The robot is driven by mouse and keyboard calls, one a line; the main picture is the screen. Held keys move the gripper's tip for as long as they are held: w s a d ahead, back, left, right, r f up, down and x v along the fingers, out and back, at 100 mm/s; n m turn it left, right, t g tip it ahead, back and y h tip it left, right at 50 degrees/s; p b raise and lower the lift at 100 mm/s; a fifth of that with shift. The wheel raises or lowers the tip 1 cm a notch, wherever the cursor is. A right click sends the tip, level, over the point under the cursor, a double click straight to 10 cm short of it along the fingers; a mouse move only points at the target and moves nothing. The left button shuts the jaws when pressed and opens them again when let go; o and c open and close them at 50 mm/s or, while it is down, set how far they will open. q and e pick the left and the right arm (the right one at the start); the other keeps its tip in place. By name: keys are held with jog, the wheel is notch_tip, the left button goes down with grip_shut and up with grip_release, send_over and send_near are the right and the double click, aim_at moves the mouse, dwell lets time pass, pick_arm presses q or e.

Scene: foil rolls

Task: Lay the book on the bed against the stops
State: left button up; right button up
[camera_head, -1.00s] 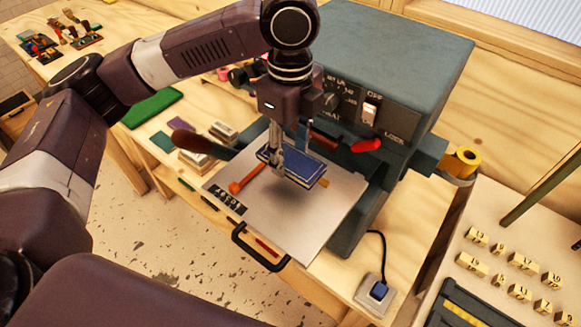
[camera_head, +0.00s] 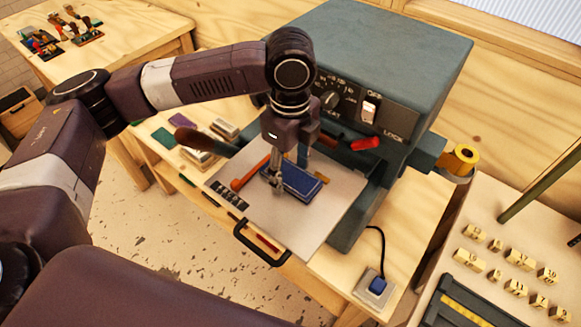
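The blue book (camera_head: 302,181) lies flat over the pale metal bed (camera_head: 335,205) of the dark green press. My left gripper (camera_head: 288,172) points down over the book, with one finger at its near-left side and the other behind it. It appears shut on the book across its width. The book looks on or very close to the bed; any small gap is hard to tell. An orange bar with a round end (camera_head: 243,181) lies left of the book. Contact with these is unclear. My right gripper is out of view.
A black handle (camera_head: 258,247) juts out at the bed's near edge. A power switch box (camera_head: 375,288) sits at right. Numbered blocks (camera_head: 515,259) stand on the right-hand table.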

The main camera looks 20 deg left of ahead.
aim_at(291, 174)
pick_arm(q)
jog(key=shift+o, duration=0.4)
jog(key=shift+r, duration=0.3)
notch_tip(291, 174, up, 12)
jog(key=b, duration=0.2)
jog(key=shift+f+b, duration=0.15)
jog(key=shift+b, duration=0.25)
jog(key=shift+f, duration=0.1)
